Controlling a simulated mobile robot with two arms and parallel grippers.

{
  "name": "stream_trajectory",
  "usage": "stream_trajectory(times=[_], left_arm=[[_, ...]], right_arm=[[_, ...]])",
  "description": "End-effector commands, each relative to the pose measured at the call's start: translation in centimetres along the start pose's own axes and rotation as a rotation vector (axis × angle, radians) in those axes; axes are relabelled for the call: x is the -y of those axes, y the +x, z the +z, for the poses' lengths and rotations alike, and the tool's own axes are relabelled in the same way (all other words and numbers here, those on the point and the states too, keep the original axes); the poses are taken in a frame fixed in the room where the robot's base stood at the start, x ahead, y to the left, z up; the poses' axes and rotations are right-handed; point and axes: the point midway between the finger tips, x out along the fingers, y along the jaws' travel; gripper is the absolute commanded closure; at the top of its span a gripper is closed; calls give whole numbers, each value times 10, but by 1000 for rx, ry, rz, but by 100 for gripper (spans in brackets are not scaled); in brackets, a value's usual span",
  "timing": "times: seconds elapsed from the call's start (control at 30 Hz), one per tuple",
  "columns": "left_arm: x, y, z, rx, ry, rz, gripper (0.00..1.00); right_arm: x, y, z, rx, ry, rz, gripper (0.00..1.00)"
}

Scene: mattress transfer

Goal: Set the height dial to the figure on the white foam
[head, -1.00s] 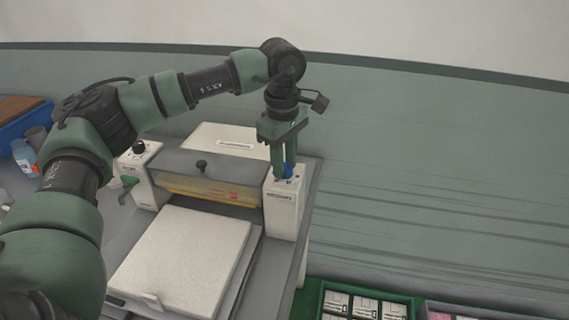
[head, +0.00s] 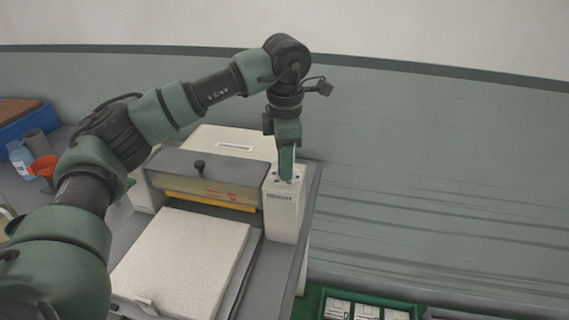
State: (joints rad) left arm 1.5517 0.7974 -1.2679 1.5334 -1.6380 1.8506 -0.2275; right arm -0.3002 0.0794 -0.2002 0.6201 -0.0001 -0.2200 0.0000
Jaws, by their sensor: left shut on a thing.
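My left gripper (head: 287,175) points straight down onto the top of the white right-hand post (head: 284,215) of the machine. It is shut on the height dial, which the fingers hide now; a blue knob showed there earlier. The dial's setting cannot be read. The white foam (head: 183,262) lies flat on the machine's bed in front of the rollers. No figure on it is legible from here. My right gripper is not in view.
A grey cover with a black knob (head: 200,167) spans the machine above a yellow strip (head: 210,201). A blue bin (head: 32,122), a bottle (head: 19,158) and an orange cup (head: 43,167) stand at the left. A green tray (head: 312,303) is at the bottom right.

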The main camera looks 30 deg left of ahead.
Motion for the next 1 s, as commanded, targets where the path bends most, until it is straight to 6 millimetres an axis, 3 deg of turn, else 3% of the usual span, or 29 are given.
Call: stream_trajectory(times=[0.73, 0.77, 0.8, 0.83, 1.0], left_arm=[[-1, -2, 0, -1, -89, 3, 100], [-1, -2, 0, -1, -89, 3, 65], [-1, -2, 0, -1, -88, 3, 53], [-1, -2, 0, -1, -88, 3, 48], [0, -1, 0, -2, -88, 2, 48]], right_arm=[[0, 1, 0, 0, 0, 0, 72], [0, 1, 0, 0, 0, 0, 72], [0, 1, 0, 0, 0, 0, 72], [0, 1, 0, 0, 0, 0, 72], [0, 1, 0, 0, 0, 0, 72]])
